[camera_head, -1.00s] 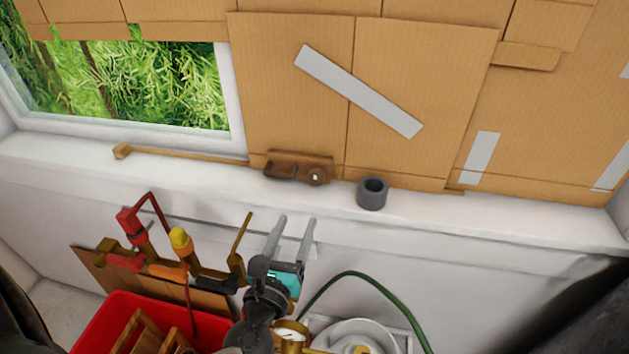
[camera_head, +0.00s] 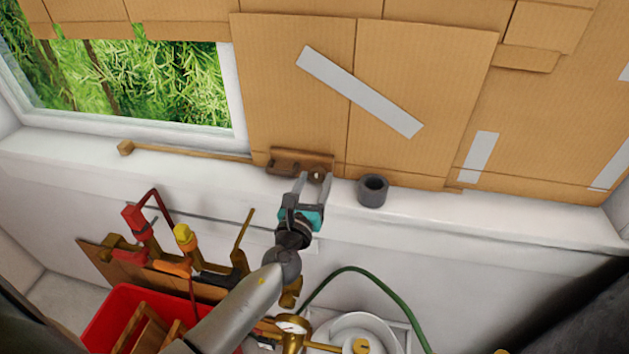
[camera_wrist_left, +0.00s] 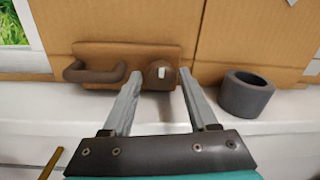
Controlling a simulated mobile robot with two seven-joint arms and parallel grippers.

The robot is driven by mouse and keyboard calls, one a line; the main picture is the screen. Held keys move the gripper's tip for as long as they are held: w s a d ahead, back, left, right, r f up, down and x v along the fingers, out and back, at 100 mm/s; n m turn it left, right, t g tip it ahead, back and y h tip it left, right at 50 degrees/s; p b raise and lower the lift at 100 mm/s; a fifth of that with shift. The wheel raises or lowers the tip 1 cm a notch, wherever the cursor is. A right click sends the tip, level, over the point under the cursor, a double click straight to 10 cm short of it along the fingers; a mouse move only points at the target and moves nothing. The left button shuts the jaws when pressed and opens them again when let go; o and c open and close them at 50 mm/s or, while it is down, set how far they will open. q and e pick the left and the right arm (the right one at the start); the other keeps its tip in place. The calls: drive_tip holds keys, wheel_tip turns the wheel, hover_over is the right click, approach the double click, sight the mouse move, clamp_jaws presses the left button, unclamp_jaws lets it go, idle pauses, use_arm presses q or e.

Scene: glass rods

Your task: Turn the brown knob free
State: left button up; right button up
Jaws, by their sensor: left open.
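The brown knob (camera_head: 317,175) is a small round piece with a pale mark on its face. It sits at the right end of a brown plate (camera_head: 302,158) against the cardboard, above the white sill. A brown handle (camera_wrist_left: 95,72) is on the plate's left part. My left gripper (camera_head: 314,177) is open, its two grey fingers pointing at the knob. In the left wrist view the knob (camera_wrist_left: 160,73) shows between the fingertips, nearer the left one. I cannot tell whether the fingers reach around it. My right gripper is not in view.
A dark grey ring (camera_head: 373,191) stands on the sill (camera_head: 480,208) just right of the knob. A wooden stick (camera_head: 190,153) lies to the left. Below are hanging tools (camera_head: 185,240), a red crate (camera_head: 95,325) and a green hose (camera_head: 385,285).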

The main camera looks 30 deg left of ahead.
use_arm(q)
clamp_jaws()
idle(0.5)
drive_tip(key=shift+n, duration=0.3)
drive_tip(key=n+b, duration=0.3)
drive_tip(key=shift+f, duration=0.15)
drive_tip(key=n+b, duration=0.2)
drive_tip(key=n, duration=0.3)
drive_tip(key=shift+b, duration=0.35)
drive_tip(key=n+b, duration=0.1)
drive_tip(key=n, duration=0.3)
drive_tip(key=shift+n+t+y+b, duration=0.3)
drive_tip(key=shift+n+y+b, duration=0.1)
drive_tip(key=n+b, duration=0.1)
drive_tip(key=n, duration=0.4)
drive_tip(key=shift+y, duration=0.3)
